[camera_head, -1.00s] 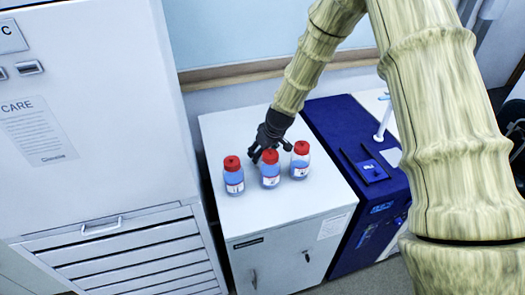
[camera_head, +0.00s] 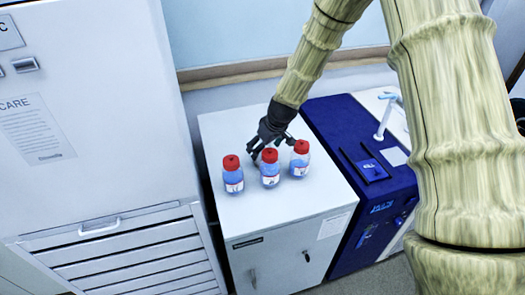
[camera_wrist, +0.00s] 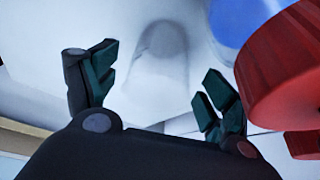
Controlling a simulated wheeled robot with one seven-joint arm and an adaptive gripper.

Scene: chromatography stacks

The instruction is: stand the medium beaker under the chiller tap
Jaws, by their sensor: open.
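My gripper (camera_head: 272,143) is open above the white cabinet top, behind the red-capped bottles. In the wrist view my gripper (camera_wrist: 158,95) has its two fingers spread apart. A faint grey rounded shape (camera_wrist: 163,45) shows between and beyond them; I cannot tell whether it is a clear beaker or a shadow. No beaker can be made out in the head view, where the bottles and gripper cover that spot. A pale tap (camera_head: 385,116) stands at the back right, on the white top beside the blue unit (camera_head: 335,125).
Three blue-liquid bottles, the left (camera_head: 232,176), middle (camera_head: 269,171) and right (camera_head: 300,160), stand close before my gripper. A red cap (camera_wrist: 285,65) is very near the right finger. The cabinet top (camera_head: 285,208) is clear in front. A tall white cabinet (camera_head: 95,120) rises at left.

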